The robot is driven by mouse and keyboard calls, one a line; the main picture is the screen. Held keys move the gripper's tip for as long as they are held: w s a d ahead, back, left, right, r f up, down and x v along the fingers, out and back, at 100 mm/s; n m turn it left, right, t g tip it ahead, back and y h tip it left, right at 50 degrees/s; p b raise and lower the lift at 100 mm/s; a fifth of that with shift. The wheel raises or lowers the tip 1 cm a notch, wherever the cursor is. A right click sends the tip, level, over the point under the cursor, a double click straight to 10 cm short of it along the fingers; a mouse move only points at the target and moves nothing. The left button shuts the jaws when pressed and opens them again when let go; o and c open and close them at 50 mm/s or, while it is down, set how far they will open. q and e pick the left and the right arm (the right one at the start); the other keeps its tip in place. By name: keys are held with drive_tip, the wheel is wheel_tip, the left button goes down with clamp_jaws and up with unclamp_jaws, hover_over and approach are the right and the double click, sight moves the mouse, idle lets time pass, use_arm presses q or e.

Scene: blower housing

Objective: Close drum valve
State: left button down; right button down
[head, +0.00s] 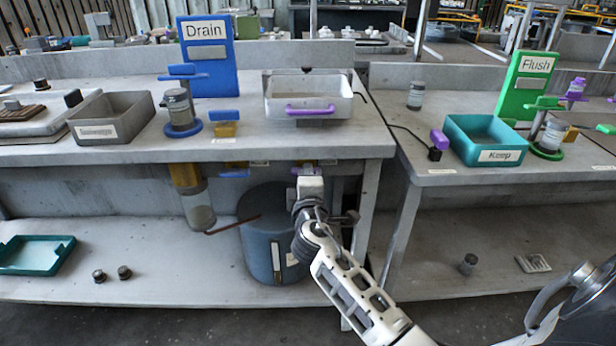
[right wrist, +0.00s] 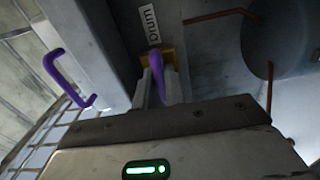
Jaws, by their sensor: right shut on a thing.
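The drum valve shows in the right wrist view as a purple handle (right wrist: 156,72) on a yellow mount beside a white "Drum" label (right wrist: 149,24). In the head view its purple handle (head: 303,170) is a small strip under the bench's front edge, mostly hidden by my right gripper (head: 307,178). In the right wrist view my right gripper (right wrist: 158,88) is shut on the purple handle. The blue-grey drum (head: 262,252) stands below on the lower shelf, partly behind my right arm. My left gripper is not in view.
A tray with a purple handle (head: 310,112) is on the bench top above. A blue "Drain" sign (head: 208,62) and jar (head: 180,108) stand left of it. A clear jar (head: 200,212) hangs beneath the bench. A brown rod (head: 232,225) extends left from the drum.

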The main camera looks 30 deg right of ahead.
drive_tip(key=c, duration=1.5)
unclamp_jaws()
drive_tip(key=shift+o, duration=0.2)
drive_tip(key=shift+s, duration=0.1)
use_arm(q)
drive_tip(key=shift+b, duration=0.45)
use_arm(e)
drive_tip(key=v, duration=1.5)
drive_tip(key=shift+s+a, duration=0.25)
drive_tip(key=shift+a, duration=0.05)
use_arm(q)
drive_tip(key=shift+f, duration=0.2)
